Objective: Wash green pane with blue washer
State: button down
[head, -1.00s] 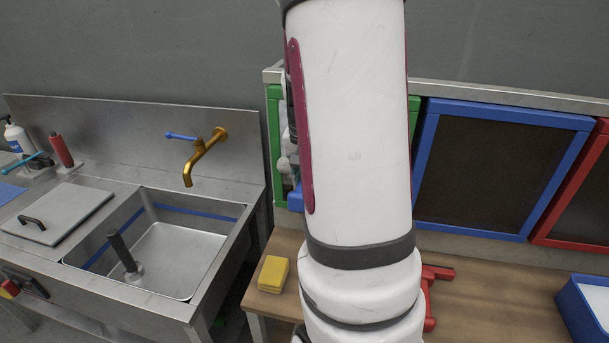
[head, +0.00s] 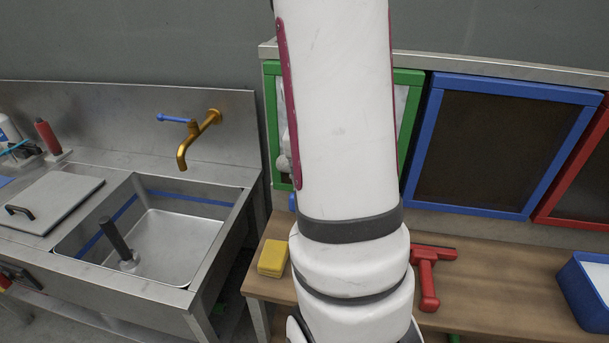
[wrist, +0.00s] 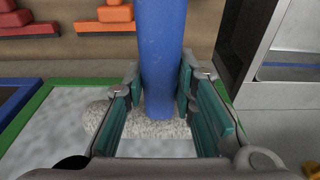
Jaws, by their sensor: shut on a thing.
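The green pane (head: 413,77) is a green-framed panel on the back wall. My arm hides most of it in the head view. It also shows in the wrist view (wrist: 35,110), where its surface is cloudy white. My gripper (wrist: 160,100) is shut on the upright blue handle of the blue washer (wrist: 160,50). The washer's fluffy grey-white head lies over the pane's white surface, seemingly touching it. In the head view my arm hides the gripper and nearly all of the washer.
A blue-framed pane (head: 497,95) and a red-framed pane (head: 590,170) stand to the right. On the wooden bench (head: 490,280) are a yellow sponge (head: 272,257), a red squeegee (head: 429,275) and a blue tray (head: 585,285). A steel sink (head: 170,245) is at left.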

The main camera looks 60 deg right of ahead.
jog(key=shift+w+d+f+b, duration=0.15)
jog(key=shift+f+b, duration=0.8)
jog(key=shift+f, duration=0.7)
notch_tip(320, 180, down, 3)
jog(key=shift+f+b, duration=0.2)
jog(key=shift+b, duration=0.8)
jog(key=s+a+p, duration=0.2)
jog(key=s+a, duration=0.1)
jog(key=a, duration=0.3)
jog(key=shift+a, duration=0.35)
